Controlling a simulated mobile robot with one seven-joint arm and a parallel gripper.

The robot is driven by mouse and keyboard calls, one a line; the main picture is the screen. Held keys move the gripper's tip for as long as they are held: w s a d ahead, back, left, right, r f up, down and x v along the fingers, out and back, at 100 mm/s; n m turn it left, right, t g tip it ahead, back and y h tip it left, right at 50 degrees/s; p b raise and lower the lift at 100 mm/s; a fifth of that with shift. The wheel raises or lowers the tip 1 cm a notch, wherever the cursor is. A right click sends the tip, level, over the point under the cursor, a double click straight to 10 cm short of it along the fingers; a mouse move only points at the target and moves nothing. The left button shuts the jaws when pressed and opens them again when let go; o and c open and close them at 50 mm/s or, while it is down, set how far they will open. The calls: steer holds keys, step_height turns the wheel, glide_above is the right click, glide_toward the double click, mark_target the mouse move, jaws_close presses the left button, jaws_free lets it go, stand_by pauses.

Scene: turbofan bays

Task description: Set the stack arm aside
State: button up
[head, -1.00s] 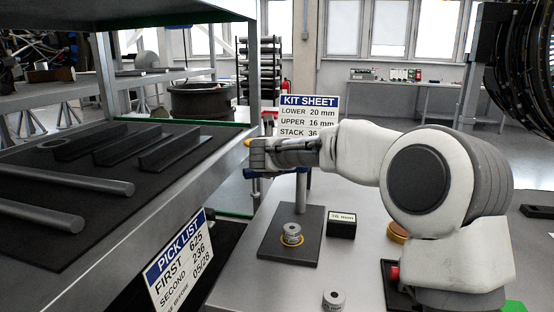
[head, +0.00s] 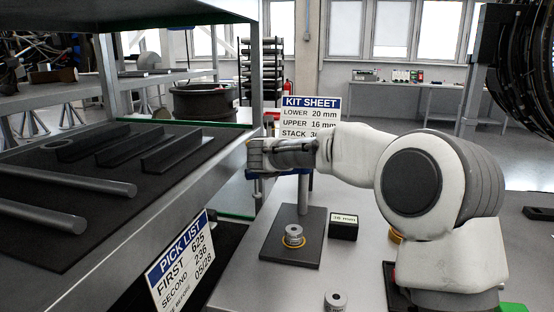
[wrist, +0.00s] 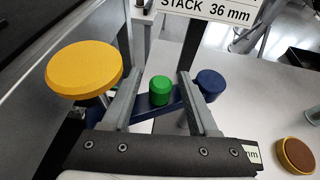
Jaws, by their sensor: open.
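The stack arm is a blue bar (wrist: 172,114) with a green knob (wrist: 160,90) on it and a dark blue round cap (wrist: 210,84) at its right end in the wrist view. My gripper (wrist: 158,75) is open, with one finger on each side of the green knob. I cannot tell whether either finger touches it. A yellow disc (wrist: 84,70) shows to the left of the left finger. In the head view my gripper (head: 252,158) is beside the upper post (head: 303,190) of a stand, and mostly hides the bar. A grey ring stack (head: 294,234) sits on the stand's dark base (head: 276,254).
A dark labelled box (head: 344,228) stands right of the base, and a small grey ring (head: 336,300) lies in front. An orange disc (wrist: 297,157) is at the right. The kit sheet (head: 310,114) stands behind. A steel shelf (head: 150,215) with a pick list (head: 180,259) borders the left.

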steer(key=p+v, duration=0.2)
steer(key=v, duration=1.5)
steer(key=shift+s+r, duration=0.2)
